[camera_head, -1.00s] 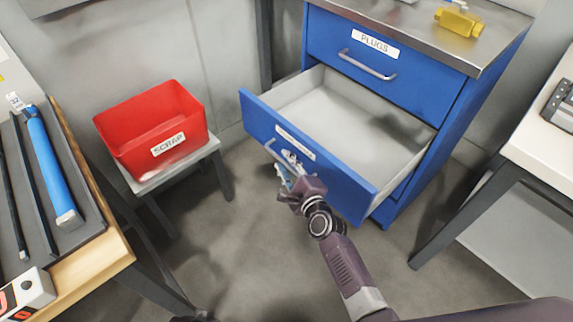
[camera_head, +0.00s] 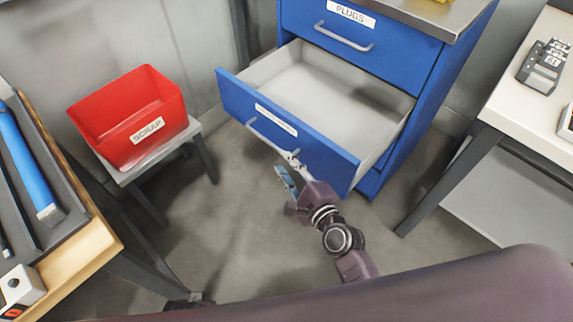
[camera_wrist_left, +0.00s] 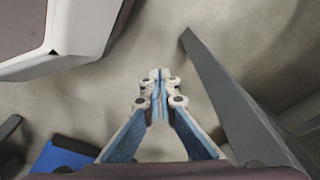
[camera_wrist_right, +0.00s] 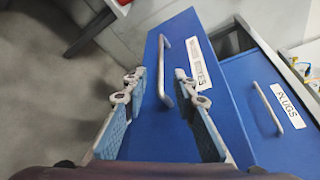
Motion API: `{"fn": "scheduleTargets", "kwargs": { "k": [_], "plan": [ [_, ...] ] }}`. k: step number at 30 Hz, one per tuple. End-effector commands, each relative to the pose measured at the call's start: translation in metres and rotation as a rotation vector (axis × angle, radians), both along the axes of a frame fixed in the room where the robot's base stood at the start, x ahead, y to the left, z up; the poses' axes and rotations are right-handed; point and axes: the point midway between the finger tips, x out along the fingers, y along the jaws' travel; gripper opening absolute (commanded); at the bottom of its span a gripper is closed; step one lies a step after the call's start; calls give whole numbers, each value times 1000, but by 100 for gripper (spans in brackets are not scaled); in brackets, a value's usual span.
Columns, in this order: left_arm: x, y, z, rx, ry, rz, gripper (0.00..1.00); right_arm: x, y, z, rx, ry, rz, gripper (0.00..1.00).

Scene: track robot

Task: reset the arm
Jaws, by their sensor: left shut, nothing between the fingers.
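My right gripper (camera_head: 288,172) is open and empty in front of the pulled-out blue drawer (camera_head: 235,103), near the right end of its handle (camera_head: 262,135). In the right wrist view its two fingers (camera_wrist_right: 157,80) stand apart, with the drawer's handle (camera_wrist_right: 164,72) showing beyond and close to the right finger. I cannot tell whether that finger touches the handle. My left gripper (camera_wrist_left: 158,82) is shut and empty in the left wrist view, over bare floor. It is not clearly visible in the head view.
The open drawer is empty. Above it is the shut PLUGS drawer (camera_head: 335,35). A red SCRAP bin (camera_head: 130,115) stands on a small stool (camera_head: 200,160) to the left. A wooden-edged bench (camera_head: 95,240) is at left, a white table (camera_head: 510,100) at right. Floor between is clear.

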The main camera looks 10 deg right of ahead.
Motion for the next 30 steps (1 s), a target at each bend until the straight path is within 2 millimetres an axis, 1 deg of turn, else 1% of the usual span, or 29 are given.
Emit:
{"fn": "scheduleTargets", "kwargs": {
  "k": [14, 17, 20, 23, 24, 26, 27, 30],
  "plan": [
    [0, 0, 0, 0, 0, 0, 0, 0, 0, 0, -4, 0, 3, 26],
    [5, -1, 9, -1, -6, 1, 0, -6, 3, 0, -67, -2, 42, 26],
    [15, -2, 32, -2, -20, 3, 0, -22, 10, -2, -240, -5, 153, 26],
    [29, -4, 69, -5, -39, 6, 0, -50, 13, -11, -518, -6, 328, 26],
    [32, -4, 86, -5, -45, 7, 0, -64, 11, -16, -638, -4, 407, 26],
    [37, -5, 112, -6, -55, 9, 0, -86, 4, -23, -821, 2, 528, 26],
    [39, -5, 129, -7, -62, 10, 0, -101, -3, -28, -935, 9, 606, 26],
    [41, -4, 165, -7, -74, 13, 0, -133, -24, -36, -1166, 33, 778, 26]
  ]
}}
